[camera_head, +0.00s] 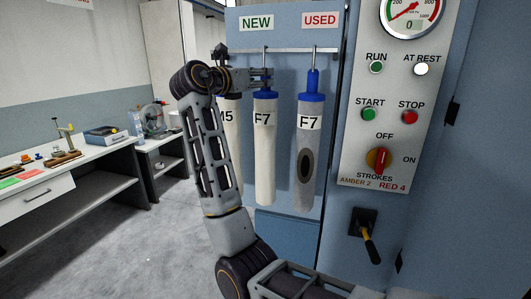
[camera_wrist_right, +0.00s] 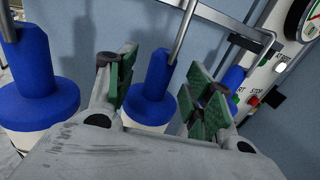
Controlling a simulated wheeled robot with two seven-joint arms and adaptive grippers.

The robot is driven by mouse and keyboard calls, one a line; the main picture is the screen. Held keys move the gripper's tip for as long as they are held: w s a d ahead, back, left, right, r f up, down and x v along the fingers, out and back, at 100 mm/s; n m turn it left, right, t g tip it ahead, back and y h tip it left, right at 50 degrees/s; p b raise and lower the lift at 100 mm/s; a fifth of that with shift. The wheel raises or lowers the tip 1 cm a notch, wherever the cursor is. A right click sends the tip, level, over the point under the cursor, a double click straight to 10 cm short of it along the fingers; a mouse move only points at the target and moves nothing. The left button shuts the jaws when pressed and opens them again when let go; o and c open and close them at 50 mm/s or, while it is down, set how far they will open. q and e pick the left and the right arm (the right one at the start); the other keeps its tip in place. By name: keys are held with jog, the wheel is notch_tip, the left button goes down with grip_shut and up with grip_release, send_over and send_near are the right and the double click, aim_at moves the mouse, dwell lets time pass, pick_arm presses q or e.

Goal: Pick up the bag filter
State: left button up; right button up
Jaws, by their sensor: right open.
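The middle one, labelled F7 (camera_head: 265,150), hangs below the NEW sign. Another F7 filter (camera_head: 308,165) with a dark oval patch and greyish lower part hangs below the USED sign. The left filter (camera_head: 230,140), its label ending in 5, is partly hidden by my arm. My right gripper (camera_head: 264,78) is open at the top of the middle filter. In the right wrist view the middle filter's blue neck (camera_wrist_right: 155,82) stands between the green finger pads, with no clear contact. My left gripper is out of view.
The rail (camera_head: 290,50) runs in front of a blue cabinet.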

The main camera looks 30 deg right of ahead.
aim_at(262, 77)
jog(key=shift+w+d+f+b, duration=0.1)
jog(key=shift+w+d+b, duration=0.1)
jog(key=shift+d, duration=0.25)
jog(key=shift+w+d+f+b, duration=0.1)
jog(key=shift+d+b, duration=0.05)
jog(key=shift+d, duration=0.25)
jog(key=shift+x, duration=0.8)
jog(key=shift+w+d+r, duration=0.1)
jog(key=shift+d, duration=0.1)
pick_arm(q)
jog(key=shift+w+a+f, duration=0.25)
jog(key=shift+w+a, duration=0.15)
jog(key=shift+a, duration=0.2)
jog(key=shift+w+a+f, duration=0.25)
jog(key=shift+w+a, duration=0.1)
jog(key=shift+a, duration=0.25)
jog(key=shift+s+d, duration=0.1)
pick_arm(e)
jog(key=c, duration=1)
grip_shut()
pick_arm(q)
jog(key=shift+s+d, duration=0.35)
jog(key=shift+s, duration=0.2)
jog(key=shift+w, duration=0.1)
